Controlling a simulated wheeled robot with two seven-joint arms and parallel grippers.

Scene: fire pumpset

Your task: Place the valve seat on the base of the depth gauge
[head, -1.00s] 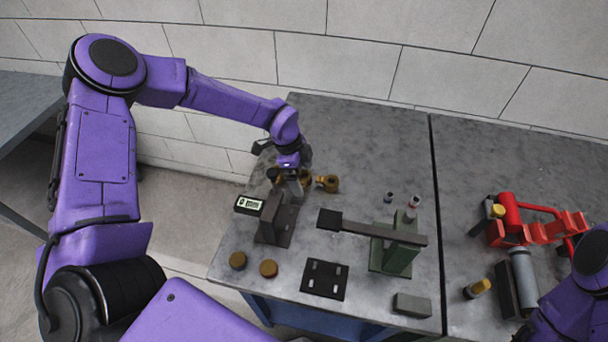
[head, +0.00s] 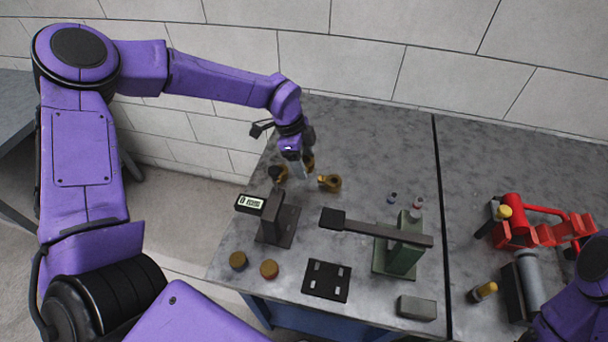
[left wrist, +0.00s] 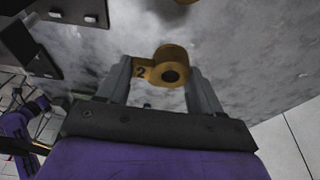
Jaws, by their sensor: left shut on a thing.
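My left gripper (head: 307,172) is shut on a brass part at the back left of the table. In the left wrist view this brass part (left wrist: 168,68) is a short ring with a dark hole and a tab marked "2", between the two fingers; it looks like the valve seat. In the head view the arm partly hides it. The depth gauge (head: 271,213) stands in front of the gripper, with a lit display (head: 250,203) on its left. Its dark flat base (head: 284,239) shows at the foot of the upright block. My right gripper is not in view.
Two more brass parts (head: 329,183) (head: 279,174) stand near the gripper. Two brown discs (head: 238,260) (head: 269,269), a black plate (head: 327,281) and a green stand with a dark arm (head: 404,252) are nearer the front. Red equipment (head: 514,222) is on the right.

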